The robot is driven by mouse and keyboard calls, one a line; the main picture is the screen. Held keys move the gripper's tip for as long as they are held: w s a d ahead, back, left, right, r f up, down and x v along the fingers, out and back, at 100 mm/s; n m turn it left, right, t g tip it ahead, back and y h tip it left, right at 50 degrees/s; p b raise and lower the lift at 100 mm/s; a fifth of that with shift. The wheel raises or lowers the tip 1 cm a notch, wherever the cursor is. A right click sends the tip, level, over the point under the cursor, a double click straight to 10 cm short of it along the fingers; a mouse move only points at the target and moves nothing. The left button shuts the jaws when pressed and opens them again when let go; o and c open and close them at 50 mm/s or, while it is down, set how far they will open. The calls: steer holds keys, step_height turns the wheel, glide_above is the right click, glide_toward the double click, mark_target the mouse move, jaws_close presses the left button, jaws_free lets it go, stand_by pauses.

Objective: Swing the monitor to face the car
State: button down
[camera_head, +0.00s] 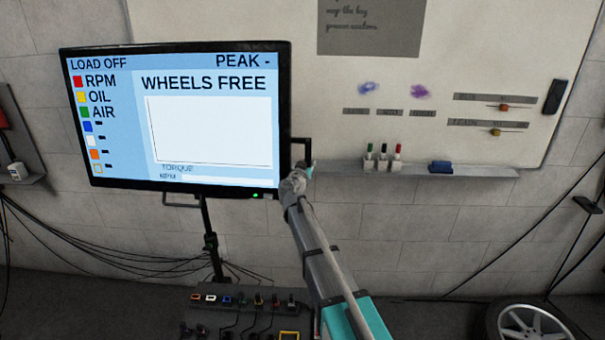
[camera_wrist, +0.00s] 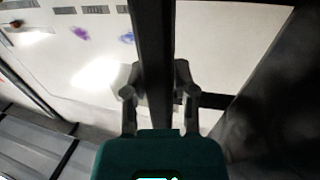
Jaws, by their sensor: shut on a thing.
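The monitor (camera_head: 185,120) hangs on a dark stand (camera_head: 210,240) at the left in the head view. Its lit screen, reading "WHEELS FREE", faces my head camera, tilted slightly. A black handle (camera_head: 308,150) sticks out from its right edge. My gripper (camera_head: 303,172) is at the lower part of this handle. In the wrist view, the two fingers of my gripper (camera_wrist: 158,82) are shut on the handle's dark upright bar (camera_wrist: 152,35), one on each side. A dark mass at the right of that view is probably the monitor. No car is in view.
A whiteboard (camera_head: 480,75) with a marker ledge (camera_head: 470,171) is on the wall behind and to the right. A control box (camera_head: 245,318) with several plugs and cables stands below the monitor. A wheel (camera_head: 530,322) lies at the lower right. Cables trail at the left.

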steer(key=shift+x, duration=1.1)
steer(key=shift+a, duration=0.2)
steer(key=shift+c, duration=2.4)
jaws_free()
steer(key=shift+s, duration=0.1)
steer(key=shift+s, duration=0.1)
steer(key=v, duration=0.7)
steer(key=shift+s, duration=0.35)
steer(key=shift+a, duration=0.15)
